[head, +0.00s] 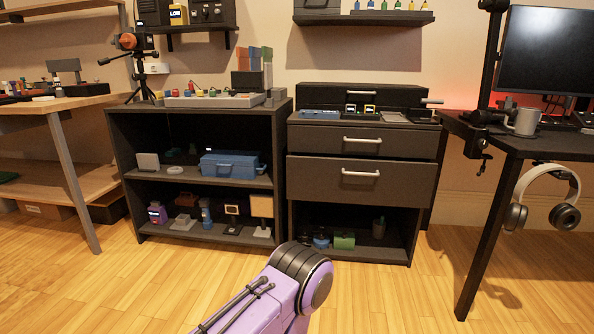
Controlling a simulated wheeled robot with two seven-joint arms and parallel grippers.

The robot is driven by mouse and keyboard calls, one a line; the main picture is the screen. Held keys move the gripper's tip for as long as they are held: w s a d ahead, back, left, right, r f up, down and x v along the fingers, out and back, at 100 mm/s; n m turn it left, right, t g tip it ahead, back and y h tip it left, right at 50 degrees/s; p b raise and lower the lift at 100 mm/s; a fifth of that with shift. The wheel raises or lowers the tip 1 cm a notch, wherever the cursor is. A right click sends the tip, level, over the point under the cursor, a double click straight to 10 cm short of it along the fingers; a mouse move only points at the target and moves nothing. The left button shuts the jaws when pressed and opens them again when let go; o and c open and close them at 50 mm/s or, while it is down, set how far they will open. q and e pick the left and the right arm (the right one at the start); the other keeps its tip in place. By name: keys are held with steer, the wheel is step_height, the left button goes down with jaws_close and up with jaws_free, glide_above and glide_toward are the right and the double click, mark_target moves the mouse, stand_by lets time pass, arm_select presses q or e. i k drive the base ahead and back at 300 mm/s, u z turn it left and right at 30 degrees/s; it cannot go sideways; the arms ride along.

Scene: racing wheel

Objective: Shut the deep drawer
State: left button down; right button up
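The deep drawer (328,178) is the lower and taller of two dark drawer fronts in the cabinet right of centre. It has a silver bar handle (360,173). Its front appears to stand a little forward of the shallow drawer (318,138) above it, so it looks partly pulled out; the exact gap is hard to tell. The inside of the deep drawer is hidden. Neither of my grippers is in view. A purple link of my own arm shows at the bottom centre, in front of the cabinet and apart from the drawer.
An open shelf unit (124,160) stands left of the cabinet, holding a blue toolbox (232,165) and small items. A desk (540,148) with headphones (544,197) hanging from it is at right. A wooden workbench (60,104) is at left. The wood floor (400,300) before the drawers is clear.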

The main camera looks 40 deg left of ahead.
mark_target(382, 181)
steer(key=u, duration=0.65)
steer(key=i, duration=1.45)
steer(key=z, duration=0.1)
